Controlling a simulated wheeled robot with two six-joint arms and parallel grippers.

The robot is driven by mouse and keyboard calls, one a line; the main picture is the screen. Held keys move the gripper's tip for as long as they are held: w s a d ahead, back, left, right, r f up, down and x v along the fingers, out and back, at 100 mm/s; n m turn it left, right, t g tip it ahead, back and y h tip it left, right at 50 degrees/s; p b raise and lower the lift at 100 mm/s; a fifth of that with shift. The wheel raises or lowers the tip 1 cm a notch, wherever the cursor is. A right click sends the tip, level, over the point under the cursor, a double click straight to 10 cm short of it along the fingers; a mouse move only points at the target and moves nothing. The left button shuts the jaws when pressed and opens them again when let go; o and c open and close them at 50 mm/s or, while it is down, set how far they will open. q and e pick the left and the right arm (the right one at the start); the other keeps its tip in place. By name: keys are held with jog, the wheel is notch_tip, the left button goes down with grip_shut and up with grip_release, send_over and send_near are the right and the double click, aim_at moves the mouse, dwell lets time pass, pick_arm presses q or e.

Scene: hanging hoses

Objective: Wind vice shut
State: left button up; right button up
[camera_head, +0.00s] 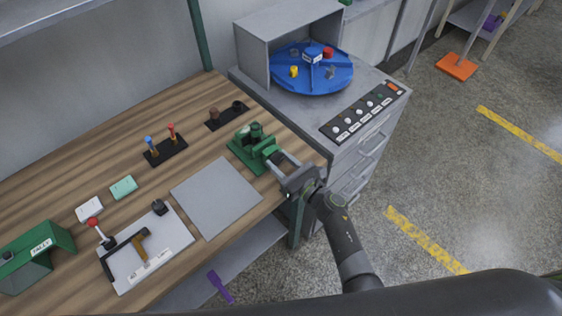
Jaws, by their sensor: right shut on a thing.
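The green vice (255,147) stands on the wooden bench near its right front edge. Its jaws are at the top, with a dark green piece showing there; I cannot tell whether the jaws are touching it. My right gripper (285,163) is at the front side of the vice, its fingers pointing at the vice's screw end. It is shut on the vice handle, which is mostly hidden by the fingers and wrist. My left gripper is not in view.
A grey mat (216,197) lies left of the vice. A white board with a toggle clamp (147,247), a green box (38,254) and tool holders (165,151) are further left. A grey cabinet (372,135) with a blue turntable (335,82) stands right behind the bench.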

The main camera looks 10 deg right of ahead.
jog(key=m, duration=0.5)
jog(key=shift+p, duration=0.4)
jog(key=shift+m, duration=0.4)
jog(key=o, duration=1)
jog(key=b+v, duration=0.2)
jog(key=v, duration=1.5)
jog(key=shift+s+d+b, duration=0.15)
jog(key=shift+b, duration=0.2)
